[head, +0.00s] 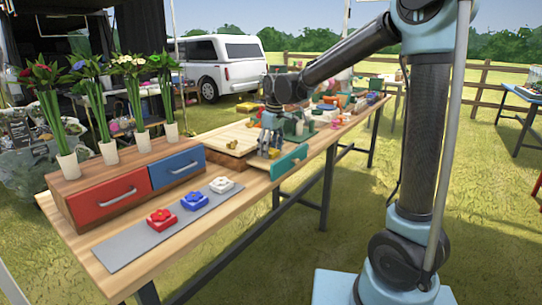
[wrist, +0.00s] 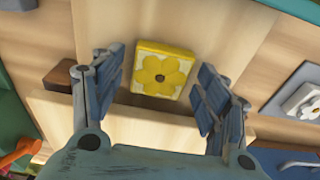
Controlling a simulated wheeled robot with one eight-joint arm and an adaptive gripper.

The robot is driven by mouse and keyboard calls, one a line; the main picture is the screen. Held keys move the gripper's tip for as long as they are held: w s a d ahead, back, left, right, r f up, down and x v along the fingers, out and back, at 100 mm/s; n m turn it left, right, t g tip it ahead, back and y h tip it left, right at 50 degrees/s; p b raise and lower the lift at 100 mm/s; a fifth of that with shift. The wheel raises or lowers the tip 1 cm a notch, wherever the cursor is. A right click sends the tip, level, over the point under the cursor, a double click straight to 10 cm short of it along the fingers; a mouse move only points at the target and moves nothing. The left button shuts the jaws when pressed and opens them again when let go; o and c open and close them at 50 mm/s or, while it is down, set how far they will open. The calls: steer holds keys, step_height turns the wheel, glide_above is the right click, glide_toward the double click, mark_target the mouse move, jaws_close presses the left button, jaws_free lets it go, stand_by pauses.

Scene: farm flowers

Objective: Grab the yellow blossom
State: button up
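The yellow blossom (wrist: 163,70) is a square block with a yellow flower and dark centre on its top. It lies on a pale wooden surface, seemingly inside the open drawer with the green front (head: 291,161). My gripper (head: 269,150) points down over that drawer. In the wrist view, its two fingers are spread apart, with the blossom between and beyond their tips. No clear contact shows. In the head view, the fingers largely hide the blossom.
Red (head: 161,219), blue (head: 194,201) and white (head: 221,185) blossom blocks lie on a grey mat (head: 130,248). A chest with a red drawer (head: 104,197) and a blue drawer (head: 177,168) stands behind them, bearing several vases. Small gold-coloured items (head: 232,144) rest on the wooden top left of my gripper.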

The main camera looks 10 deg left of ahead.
steer(key=c, duration=0.7)
steer(key=shift+r, duration=0.1)
